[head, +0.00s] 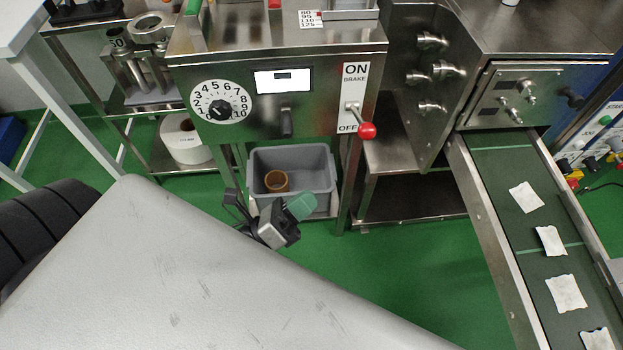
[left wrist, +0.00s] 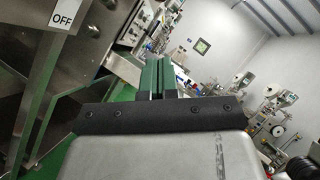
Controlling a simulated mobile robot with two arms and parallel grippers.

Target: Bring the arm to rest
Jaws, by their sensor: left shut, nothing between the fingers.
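My left gripper (head: 300,206) shows in the head view just beyond the edge of my large pale grey arm link, with green fingers. In the left wrist view the green fingers (left wrist: 158,77) stand upright side by side. They are shut, with nothing held between them. In the head view the gripper is in front of the grey crate, below the machine's front panel. Much of the arm behind it is hidden by the pale grey link. My right gripper is in neither view.
A steel machine (head: 273,62) with a dial and a red-knobbed brake lever (head: 367,130) stands ahead. Below it is a grey crate (head: 318,162) holding a brown ring (head: 276,181). A conveyor (head: 505,205) with several teabags runs at right. Green floor (head: 420,265) is clear between.

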